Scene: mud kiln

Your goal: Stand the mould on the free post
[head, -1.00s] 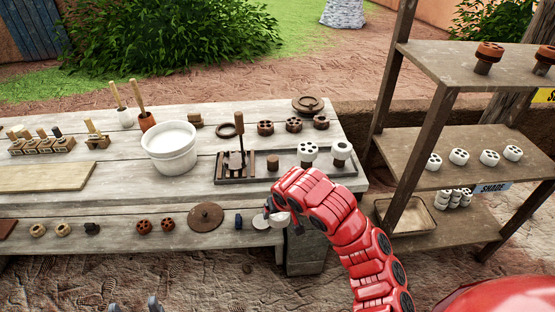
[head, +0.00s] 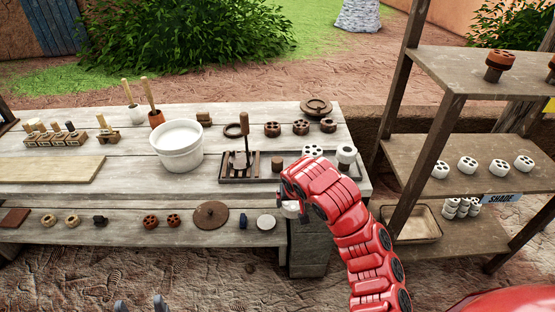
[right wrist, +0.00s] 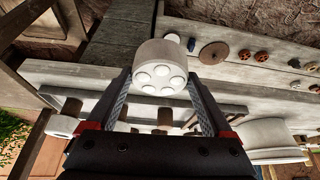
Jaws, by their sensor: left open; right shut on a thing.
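My right gripper (right wrist: 160,88) is shut on a white round mould (right wrist: 160,68) with several holes in its face. In the head view this mould (head: 290,209) shows partly below my red right arm, in front of the bench edge; the right fingers are mostly hidden there. A bare brown post (head: 276,165) stands in the dark tray (head: 262,173) on the bench, up and left of the held mould. Two other posts in the tray bear white moulds (head: 312,151) (head: 346,155). My left gripper (head: 138,306) is open and empty at the bottom edge.
A stamp with an upright handle (head: 246,155) stands in the tray left of the bare post. A white bucket (head: 178,150) is further left. A wooden shelf rack (head: 440,120) rises close on the right. The lower ledge holds a brown lid (head: 211,215) and a pale disc (head: 266,222).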

